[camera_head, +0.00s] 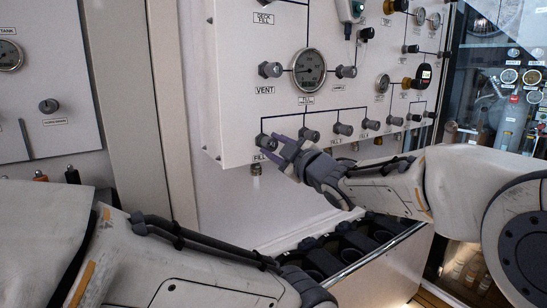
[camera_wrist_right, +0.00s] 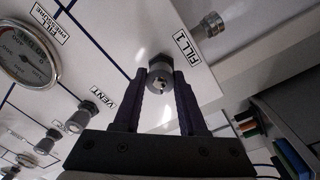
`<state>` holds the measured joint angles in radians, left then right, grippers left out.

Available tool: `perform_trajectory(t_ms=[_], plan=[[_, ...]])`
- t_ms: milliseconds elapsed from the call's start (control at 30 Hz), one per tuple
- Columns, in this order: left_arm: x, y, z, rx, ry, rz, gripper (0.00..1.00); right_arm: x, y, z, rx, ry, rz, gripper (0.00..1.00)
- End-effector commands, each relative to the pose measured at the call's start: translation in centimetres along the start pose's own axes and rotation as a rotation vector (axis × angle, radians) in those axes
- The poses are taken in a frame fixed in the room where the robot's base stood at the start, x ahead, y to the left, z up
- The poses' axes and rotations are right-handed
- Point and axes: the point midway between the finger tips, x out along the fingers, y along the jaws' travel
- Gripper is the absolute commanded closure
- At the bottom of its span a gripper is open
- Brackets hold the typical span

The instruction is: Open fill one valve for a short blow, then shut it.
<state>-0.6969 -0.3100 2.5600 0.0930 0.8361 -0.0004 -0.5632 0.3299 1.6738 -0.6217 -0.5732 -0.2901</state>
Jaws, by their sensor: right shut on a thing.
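The fill one valve (camera_head: 264,140) is a dark grey knob at the lower left of the white panel. It shows in the right wrist view (camera_wrist_right: 160,72) beside its "FILL 1" label. My right gripper (camera_head: 276,147) is at this knob. In the right wrist view its purple fingers (camera_wrist_right: 163,92) stand on both sides of the knob and are shut on it. The knob's turn angle cannot be read. My left arm crosses the lower left of the head view; its gripper fingers are out of frame.
More fill knobs (camera_head: 309,134) stand in a row to the right. The vent knob (camera_head: 269,70) and a round fill pressure gauge (camera_head: 309,69) are above. A rack with dark round slots (camera_head: 355,238) lies below the panel.

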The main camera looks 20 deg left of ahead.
Motion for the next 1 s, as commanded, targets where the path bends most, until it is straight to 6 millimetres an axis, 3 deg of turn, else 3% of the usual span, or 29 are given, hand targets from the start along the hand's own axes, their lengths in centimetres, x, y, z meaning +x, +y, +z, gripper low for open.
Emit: perform_trajectory(t_ms=[100,500,1000], plan=[[1.4,-0.1,0.1,0.0,0.0,0.0,0.23,0.0,-0.4,0.3,-0.112,0.005,-0.003,1.0],[3.4,-0.2,0.2,0.0,0.0,0.0,0.23,0.0,-0.3,0.3,-0.411,0.019,-0.009,1.0],[4.1,-0.3,0.2,0.0,0.0,0.0,0.23,0.0,-0.2,0.2,-0.539,0.026,-0.012,1.0]])
